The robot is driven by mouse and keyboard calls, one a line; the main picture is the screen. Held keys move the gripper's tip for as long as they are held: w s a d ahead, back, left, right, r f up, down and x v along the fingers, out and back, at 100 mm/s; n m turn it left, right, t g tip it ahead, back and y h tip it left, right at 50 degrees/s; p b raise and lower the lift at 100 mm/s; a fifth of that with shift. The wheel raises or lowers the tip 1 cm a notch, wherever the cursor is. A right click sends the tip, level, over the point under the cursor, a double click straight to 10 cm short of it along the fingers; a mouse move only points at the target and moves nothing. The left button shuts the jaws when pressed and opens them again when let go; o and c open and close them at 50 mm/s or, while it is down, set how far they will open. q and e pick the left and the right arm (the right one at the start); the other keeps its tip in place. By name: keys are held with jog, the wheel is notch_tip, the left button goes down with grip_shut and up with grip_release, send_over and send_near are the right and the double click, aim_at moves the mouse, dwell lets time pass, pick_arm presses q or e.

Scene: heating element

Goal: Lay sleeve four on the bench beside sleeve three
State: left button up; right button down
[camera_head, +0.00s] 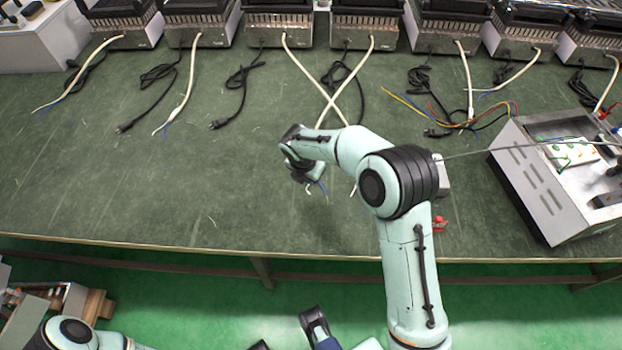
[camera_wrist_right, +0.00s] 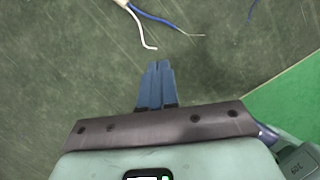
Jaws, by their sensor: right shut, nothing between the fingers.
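Several cream sleeves run from heaters along the back of the bench (camera_head: 120,190). Counting from the left, the third sleeve (camera_head: 296,59) and the fourth sleeve (camera_head: 359,65) cross in an X in the head view. My right arm hides part of their lower ends. My right gripper (camera_wrist_right: 157,68) is shut and empty over the bench. In the wrist view a cream sleeve end (camera_wrist_right: 122,3) with a white and a blue wire lies just ahead of its fingertips. I cannot tell which sleeve that is. My left gripper cannot be made out.
Black power cords (camera_head: 235,85) lie between the sleeves. A metal box (camera_head: 550,195) with terminals stands at the right, with coloured wires (camera_head: 475,115) to its left. The bench's left front is clear. The front edge (camera_head: 150,243) borders the green floor (camera_head: 200,290).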

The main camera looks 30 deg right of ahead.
jog(key=c, duration=1.2)
grip_release()
jog(key=shift+d, duration=0.1)
jog(key=o, duration=0.4)
jog(key=shift+d+r+n, duration=0.1)
jog(key=shift+d+n, duration=0.15)
jog(key=shift+n, duration=0.25)
jog(key=shift+c, duration=0.2)
jog(key=n+t, duration=0.1)
jog(key=n, duration=0.1)
jog(key=d+r+n+t, duration=0.1)
jog(key=n, duration=0.1)
jog(key=d+r+n+b, duration=0.1)
jog(key=n, duration=0.1)
jog(key=shift+w+d+r+n+t+y, duration=0.1)
jog(key=shift+w+r+n+t+y, duration=0.1)
jog(key=shift+n+t+y, duration=0.15)
jog(key=shift+f, duration=0.15)
jog(key=b+x, duration=0.2)
jog(key=x, duration=1.1)
jog(key=shift+w+f, duration=0.1)
grip_shut()
